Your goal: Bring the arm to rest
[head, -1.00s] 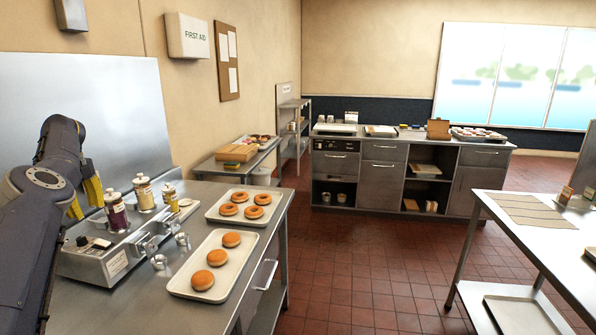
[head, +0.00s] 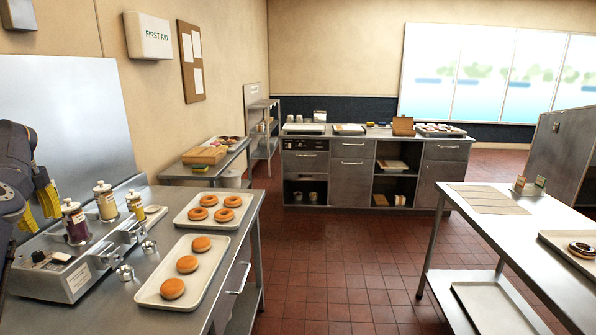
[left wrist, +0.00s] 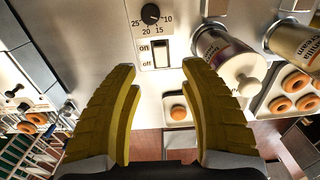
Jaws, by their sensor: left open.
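My left arm comes in at the left edge of the head view, mostly cut off by the frame. Its gripper (head: 38,207) has yellow fingers and is above the back left of the grey glazing machine (head: 75,272), beside the jars. In the left wrist view the gripper (left wrist: 158,72) is open, with nothing between its fingers. Past the fingertips are the machine's dial (left wrist: 150,14) and on/off switch (left wrist: 161,53). A dark-labelled jar (left wrist: 222,55) is beyond the right finger, apart from it as far as I can tell. My right gripper is not in view.
Jars (head: 105,200) stand on the machine, with small metal cups (head: 125,272) beside it. Two trays (head: 238,222) (head: 222,262) of plain doughnuts lie on the left counter. The right table holds a mat (head: 485,200) and a tray (head: 548,238) with a dark-glazed doughnut. The tiled floor between is clear.

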